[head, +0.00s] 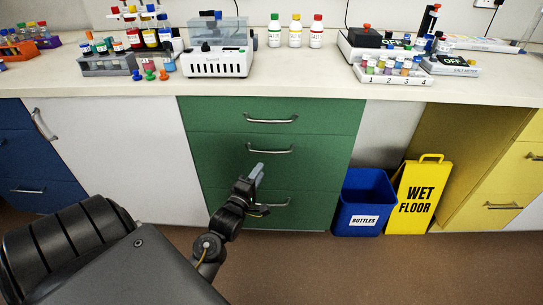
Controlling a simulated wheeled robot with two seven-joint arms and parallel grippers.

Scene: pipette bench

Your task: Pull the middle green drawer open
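The green cabinet below the counter has three drawers, all flush with its front. The middle green drawer (320,160) has a silver bar handle (270,151). My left gripper (257,172) is in front of the cabinet, just below and slightly left of that handle in the picture. Its pale fingers point up toward the handle; I see no clear contact, and the gap between the fingers is too small to judge. The top green drawer (220,112) and the bottom green drawer (310,210) have similar handles. My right gripper is not in view.
A blue bottles bin (363,205) and a yellow wet floor sign (420,195) stand right of the green cabinet. A white cabinet front (120,150) is to the left. The counter (300,86) above holds lab items. The floor before the drawers is clear on the right.

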